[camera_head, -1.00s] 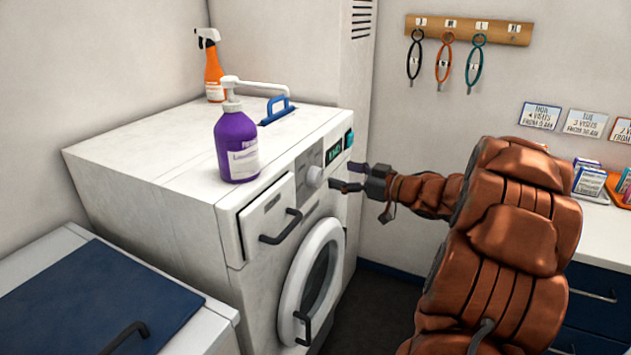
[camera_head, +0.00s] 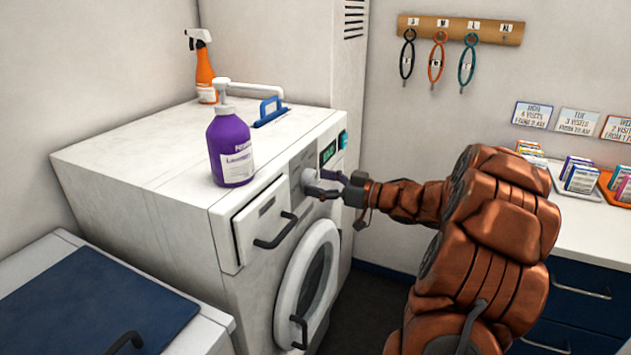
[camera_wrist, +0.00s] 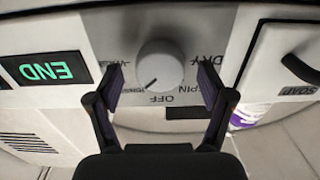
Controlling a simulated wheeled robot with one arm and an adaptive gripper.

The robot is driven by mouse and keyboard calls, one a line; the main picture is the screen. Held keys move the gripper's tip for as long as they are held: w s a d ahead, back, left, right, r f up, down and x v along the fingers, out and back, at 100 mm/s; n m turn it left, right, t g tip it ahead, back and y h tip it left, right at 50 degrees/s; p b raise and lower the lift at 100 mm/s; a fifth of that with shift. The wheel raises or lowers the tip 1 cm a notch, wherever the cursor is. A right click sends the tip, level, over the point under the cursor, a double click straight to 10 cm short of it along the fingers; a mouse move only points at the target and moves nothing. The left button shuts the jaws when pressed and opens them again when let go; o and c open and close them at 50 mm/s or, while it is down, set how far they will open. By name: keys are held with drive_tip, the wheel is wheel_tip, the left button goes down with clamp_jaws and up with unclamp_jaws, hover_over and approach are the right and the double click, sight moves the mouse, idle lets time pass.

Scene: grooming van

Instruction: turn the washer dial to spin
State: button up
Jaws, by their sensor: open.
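The washer dial (camera_head: 308,176) is a round white knob on the washer's front panel. In the wrist view, which is upside down, the dial (camera_wrist: 160,62) shows a dark pointer mark toward the lower left, near a small label left of OFF. The SPIN label is at lower right, partly covered by a finger, and DRY is above it. My gripper (camera_head: 324,184) is at the dial. In the wrist view my gripper (camera_wrist: 163,84) is open, one finger either side of the dial, with gaps showing. The washer (camera_head: 140,165) has its round door shut.
The soap drawer (camera_head: 262,228) is left of the dial. The green display (camera_wrist: 45,72) reads END. A counter (camera_head: 590,220) is at right.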

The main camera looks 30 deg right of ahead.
drive_tip(key=shift+w+a, duration=0.3)
drive_tip(key=shift+w, duration=0.25)
drive_tip(key=c, duration=1.2)
drive_tip(key=shift+o, duration=0.2)
